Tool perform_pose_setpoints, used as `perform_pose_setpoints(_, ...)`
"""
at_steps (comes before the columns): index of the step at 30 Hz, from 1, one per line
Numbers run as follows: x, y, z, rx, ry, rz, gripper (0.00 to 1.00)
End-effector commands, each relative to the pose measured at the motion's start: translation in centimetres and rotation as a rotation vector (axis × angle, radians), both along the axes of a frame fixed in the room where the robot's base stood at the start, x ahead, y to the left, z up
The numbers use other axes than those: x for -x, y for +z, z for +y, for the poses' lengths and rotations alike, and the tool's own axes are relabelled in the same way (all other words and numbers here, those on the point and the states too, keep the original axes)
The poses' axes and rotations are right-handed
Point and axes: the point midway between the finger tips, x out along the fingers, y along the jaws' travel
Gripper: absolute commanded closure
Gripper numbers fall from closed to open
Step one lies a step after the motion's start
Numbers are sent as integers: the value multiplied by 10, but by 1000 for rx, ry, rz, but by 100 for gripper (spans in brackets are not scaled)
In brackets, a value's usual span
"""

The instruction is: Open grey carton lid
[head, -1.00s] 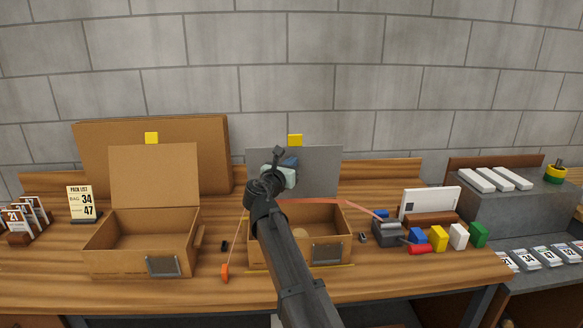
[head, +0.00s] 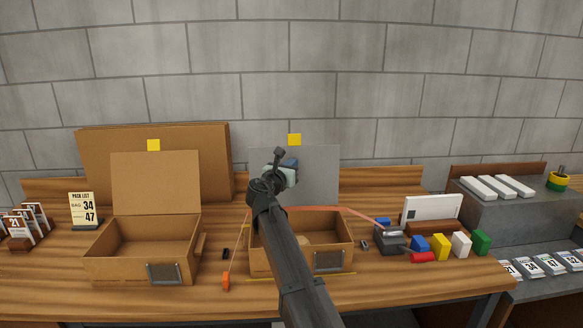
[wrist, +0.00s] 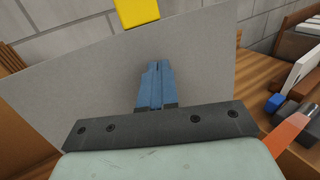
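The grey carton's lid (head: 318,170) stands raised, close to upright, at the back of its brown box (head: 278,262), with a yellow tab (head: 294,139) on its top edge. The box is open and my arm covers part of its inside. My gripper (head: 290,163) is in front of the lid. In the wrist view, its blue fingers (wrist: 155,85) are together with nothing visible between them, and point at the grey lid face (wrist: 90,90). Whether they touch it I cannot tell.
A second carton (head: 140,250) with a raised brown lid stands at left, beside a pack list card (head: 82,208). At right are a grey device (head: 389,240), coloured blocks (head: 440,247) and a white box (head: 432,208). A reddish strip (head: 335,209) crosses behind the arm.

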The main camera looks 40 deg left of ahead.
Motion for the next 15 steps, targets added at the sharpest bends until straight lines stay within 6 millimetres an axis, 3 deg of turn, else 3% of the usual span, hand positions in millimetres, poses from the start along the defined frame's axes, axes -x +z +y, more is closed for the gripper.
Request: perform_pose_setpoints(15, 4, 0, -3, 0, 0, 0, 100)
